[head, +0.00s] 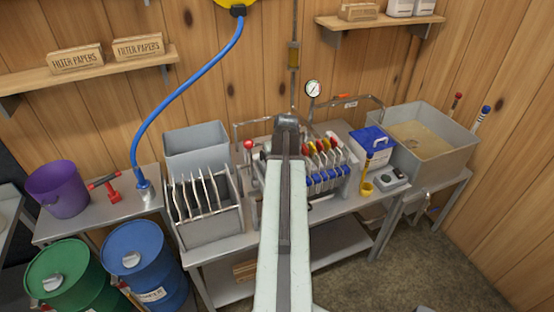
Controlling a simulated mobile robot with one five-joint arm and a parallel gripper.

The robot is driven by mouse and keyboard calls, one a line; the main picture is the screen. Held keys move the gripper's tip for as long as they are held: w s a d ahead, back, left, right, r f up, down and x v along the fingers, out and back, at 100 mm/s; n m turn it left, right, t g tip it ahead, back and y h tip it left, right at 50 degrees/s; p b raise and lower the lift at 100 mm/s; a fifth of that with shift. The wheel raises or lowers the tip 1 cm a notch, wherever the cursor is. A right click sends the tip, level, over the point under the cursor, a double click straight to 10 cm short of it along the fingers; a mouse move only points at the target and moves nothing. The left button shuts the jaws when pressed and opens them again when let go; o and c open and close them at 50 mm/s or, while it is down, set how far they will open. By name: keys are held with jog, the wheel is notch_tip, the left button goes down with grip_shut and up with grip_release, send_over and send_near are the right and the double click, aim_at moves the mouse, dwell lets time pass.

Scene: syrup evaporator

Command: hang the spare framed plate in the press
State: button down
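The press (345,189) stands on the metal bench, with a row of plates with blue lower corners and red, yellow and white tops. My arm crosses in front of its left part and hides it. Several pale framed plates (200,195) stand upright in a grey open bin (212,230) left of the press; I cannot tell which is the spare. My arm reaches forward from the bottom centre, its far end a dark joint above the press's left part. My gripper's fingers are hidden behind the arm, so I cannot see whether they hold anything.
An empty-looking grey tub (195,138) stands behind the bin. A blue-lidded box (370,138), a yellow ladle (367,186) and a small scale (390,179) sit right of the press, with a large grey pan (425,160) beyond. A pressure gauge (313,88) rises behind the press.

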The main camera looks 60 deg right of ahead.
jog(key=shift+f, duration=0.45)
jog(key=c, duration=1)
grip_release()
jog(key=shift+o, duration=0.2)
jog(key=c, duration=0.3)
jog(key=shift+o, duration=1.2)
jog(key=shift+a+r, duration=0.1)
